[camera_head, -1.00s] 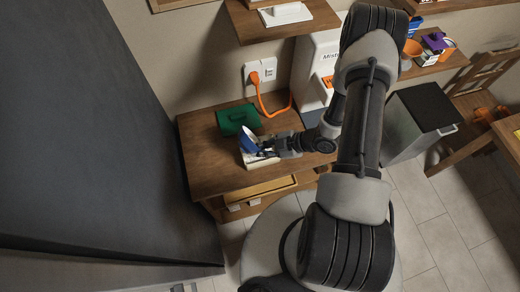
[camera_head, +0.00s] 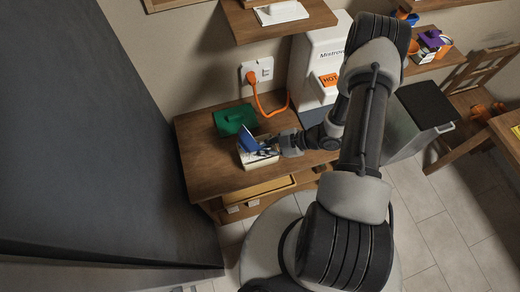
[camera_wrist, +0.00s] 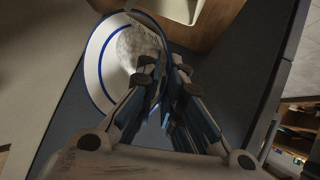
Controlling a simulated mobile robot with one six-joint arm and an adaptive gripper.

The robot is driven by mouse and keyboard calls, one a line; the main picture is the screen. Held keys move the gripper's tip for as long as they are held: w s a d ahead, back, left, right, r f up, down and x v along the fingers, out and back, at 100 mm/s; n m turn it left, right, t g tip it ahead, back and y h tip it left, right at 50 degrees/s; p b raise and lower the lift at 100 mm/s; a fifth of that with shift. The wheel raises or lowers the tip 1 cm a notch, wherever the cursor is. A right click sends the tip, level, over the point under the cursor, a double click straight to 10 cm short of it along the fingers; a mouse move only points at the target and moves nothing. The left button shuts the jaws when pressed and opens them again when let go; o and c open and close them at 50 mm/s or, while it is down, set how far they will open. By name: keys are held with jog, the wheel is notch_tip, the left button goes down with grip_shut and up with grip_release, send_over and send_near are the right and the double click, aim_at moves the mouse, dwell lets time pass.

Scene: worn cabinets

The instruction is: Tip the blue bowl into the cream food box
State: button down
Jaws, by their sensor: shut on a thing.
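The blue bowl (camera_head: 249,141) is tipped steeply over the cream food box (camera_head: 258,161), which stands on the wooden counter. My gripper (camera_head: 272,150) comes in from the right and is shut on the bowl's rim. In the wrist view the bowl (camera_wrist: 94,66) shows its white inside with a blue line near the rim and pale, grainy contents. My gripper (camera_wrist: 160,80) pinches its right edge there. Most of the box's inside is hidden by the bowl and gripper, so I cannot tell what lies in it.
A green container (camera_head: 234,119) stands just behind the box on the wooden counter (camera_head: 205,165). A white dispenser (camera_head: 318,65) and an orange cord (camera_head: 256,100) are behind. A dark cabinet (camera_head: 90,130) rises at the left. The counter's left part is clear.

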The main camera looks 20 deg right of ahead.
jog(key=shift+d+y, duration=0.15)
jog(key=shift+y, duration=0.15)
jog(key=shift+f+b, duration=0.1)
jog(key=shift+b, duration=0.2)
jog(key=shift+d+f, duration=0.1)
jog(key=shift+w+d+y+b, duration=0.1)
jog(key=shift+y+b, duration=0.2)
jog(key=shift+b, duration=0.15)
jog(key=shift+d+f+m+y+b, duration=0.15)
jog(key=shift+d+m+y+b, duration=0.15)
jog(key=shift+m+y+b, duration=0.45)
jog(key=shift+n+h, duration=0.25)
jog(key=shift+n, duration=0.1)
